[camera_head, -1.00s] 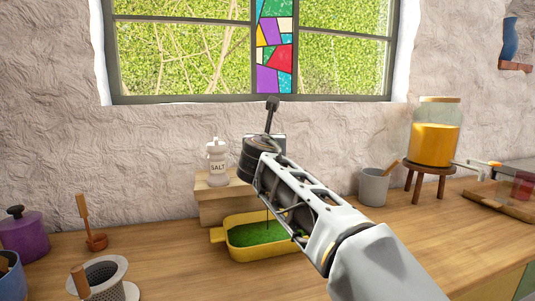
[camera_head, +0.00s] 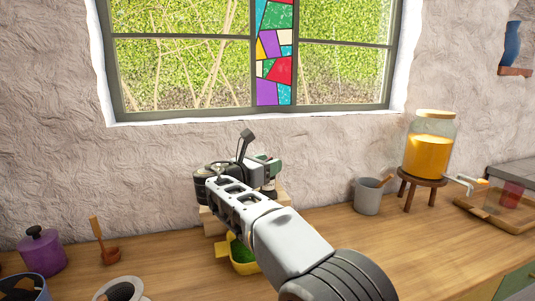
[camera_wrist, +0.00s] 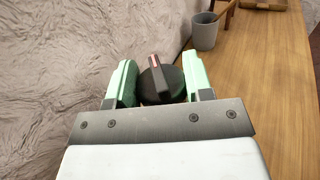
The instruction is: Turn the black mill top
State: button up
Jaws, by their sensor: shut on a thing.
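The black mill top (camera_wrist: 160,82) shows in the wrist view as a dark round knob with a raised bar and a red mark at one end. My gripper (camera_wrist: 157,78) has its pale green fingers on either side of this knob and is shut on it. In the head view my gripper (camera_head: 268,168) is above the small wooden stand near the wall. My arm hides the mill body and most of the stand there. The salt shaker is also out of sight behind my arm.
A yellow dish (camera_head: 243,268) with green contents lies under my arm. A grey cup (camera_head: 367,197) and a juice dispenser (camera_head: 428,155) on a stool (camera_head: 421,184) stand to the right. A purple pot (camera_head: 41,253) and a wooden pestle-like tool (camera_head: 104,246) stand left. The counter between dish and cup is clear.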

aim_at(268, 159)
jog(key=shift+f, duration=0.1)
dwell(0.5)
jog(key=o, duration=0.9)
jog(key=shift+o, duration=0.2)
notch_tip(268, 159, up, 4)
jog(key=shift+s+p, duration=0.15)
jog(key=shift+p, duration=0.7)
jog(key=s+d+r, duration=0.2)
jog(key=s+r, duration=0.7)
jog(key=s, duration=0.4)
jog(key=shift+s+d+p, duration=0.25)
jog(key=shift+d+p, duration=0.1)
jog(key=shift+d, duration=0.05)
